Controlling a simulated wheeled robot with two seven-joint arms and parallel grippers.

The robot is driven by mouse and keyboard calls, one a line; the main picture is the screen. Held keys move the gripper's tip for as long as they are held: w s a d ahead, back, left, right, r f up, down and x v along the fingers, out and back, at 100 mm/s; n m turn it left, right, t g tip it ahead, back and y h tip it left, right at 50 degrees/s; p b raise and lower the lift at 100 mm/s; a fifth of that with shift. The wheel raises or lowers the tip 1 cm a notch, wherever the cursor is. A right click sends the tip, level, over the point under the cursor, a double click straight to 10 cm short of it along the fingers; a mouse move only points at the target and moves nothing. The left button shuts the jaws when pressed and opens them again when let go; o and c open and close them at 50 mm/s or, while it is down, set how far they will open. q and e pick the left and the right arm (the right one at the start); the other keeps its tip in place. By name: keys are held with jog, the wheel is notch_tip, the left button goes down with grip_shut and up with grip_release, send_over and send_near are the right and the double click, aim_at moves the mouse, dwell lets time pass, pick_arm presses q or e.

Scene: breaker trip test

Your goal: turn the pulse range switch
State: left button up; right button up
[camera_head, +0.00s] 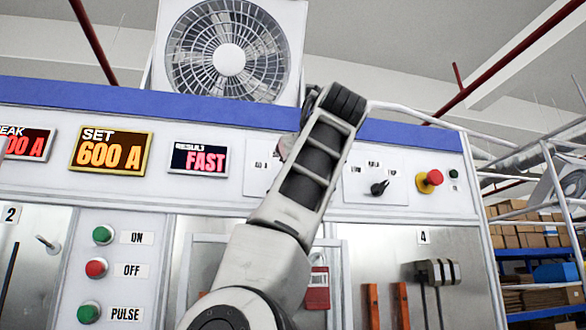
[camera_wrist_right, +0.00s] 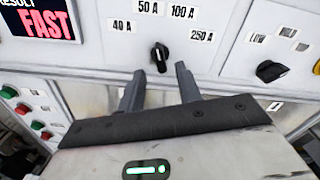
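The switch with amp labels, a black knob (camera_wrist_right: 159,57), sits on a white plate under the labels 40 A, 50 A, 100 A and 250 A. Its narrow grip stands roughly upright, its top leaning slightly left; I cannot tell its exact setting. My right gripper (camera_wrist_right: 160,72) is open, its two dark fingers apart just below the knob, one to each side. No contact shows. In the head view my right arm hides this knob; only part of its plate (camera_head: 258,181) shows. My left gripper is not in view.
A second black knob (camera_wrist_right: 270,71), also in the head view (camera_head: 379,188), is to the right. Beyond it is a red emergency button (camera_head: 429,181). Displays read SET 600 A (camera_head: 111,153) and FAST (camera_head: 200,160). ON, OFF and PULSE buttons (camera_head: 96,268) are lower left.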

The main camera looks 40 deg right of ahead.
jog(key=p+x, duration=0.1)
jog(key=x, duration=0.5)
jog(key=shift+p, duration=0.35)
grip_shut()
